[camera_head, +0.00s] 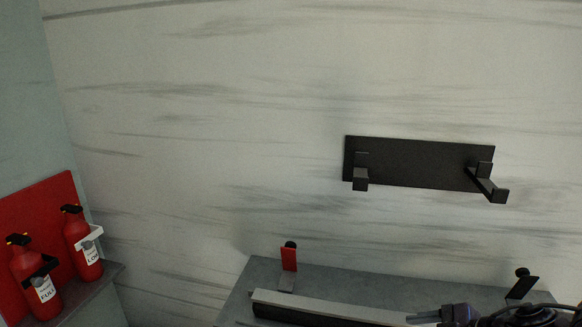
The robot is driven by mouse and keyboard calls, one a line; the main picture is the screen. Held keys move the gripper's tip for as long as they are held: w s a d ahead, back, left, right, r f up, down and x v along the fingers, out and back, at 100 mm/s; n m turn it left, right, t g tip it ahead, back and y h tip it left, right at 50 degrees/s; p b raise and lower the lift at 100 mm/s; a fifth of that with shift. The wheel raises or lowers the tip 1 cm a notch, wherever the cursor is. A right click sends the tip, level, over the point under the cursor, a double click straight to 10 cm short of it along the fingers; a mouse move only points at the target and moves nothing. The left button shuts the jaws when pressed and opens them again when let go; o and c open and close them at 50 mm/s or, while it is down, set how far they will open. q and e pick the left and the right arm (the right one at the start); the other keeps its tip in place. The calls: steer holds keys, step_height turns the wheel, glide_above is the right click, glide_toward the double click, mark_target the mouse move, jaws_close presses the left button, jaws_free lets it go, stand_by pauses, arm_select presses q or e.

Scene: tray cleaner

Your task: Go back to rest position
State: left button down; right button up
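My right gripper (425,318) comes in at the bottom right, low over the grey surface, beside the right end of a long pale-edged piece (330,309). Its dark wrist and cables show. I cannot tell whether its fingers are open or shut, or whether they touch that piece. My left gripper is not in view.
Two red bottles, labelled FULL (38,280) and apparently LOW (83,245), stand on a shelf at left. A black wall bracket (418,163) with two hooks juts out. A red upright clamp (289,259) and a black one (522,284) stand on the grey surface (390,287).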

step_height(320, 180, down, 4)
steer(key=w+a+m+t+h, duration=0.2)
steer(key=a+m+t, duration=0.1)
steer(key=m+t, duration=0.1)
steer(key=s+f+m+g+h, duration=0.3)
steer(key=s+f+m, duration=0.2)
steer(key=s, duration=0.3)
steer(key=s+f+m+g+h, duration=0.2)
steer(key=s+f+m+g, duration=0.25)
steer(key=s, duration=0.35)
step_height(320, 180, down, 28)
steer(key=s, duration=0.1)
steer(key=s+d+f+g, duration=0.2)
steer(key=s+d+f, duration=0.1)
steer(key=s+f, duration=1.6)
steer(key=shift+s+f+p, duration=0.15)
steer(key=shift+s+p, duration=0.25)
steer(key=shift+s, duration=0.3)
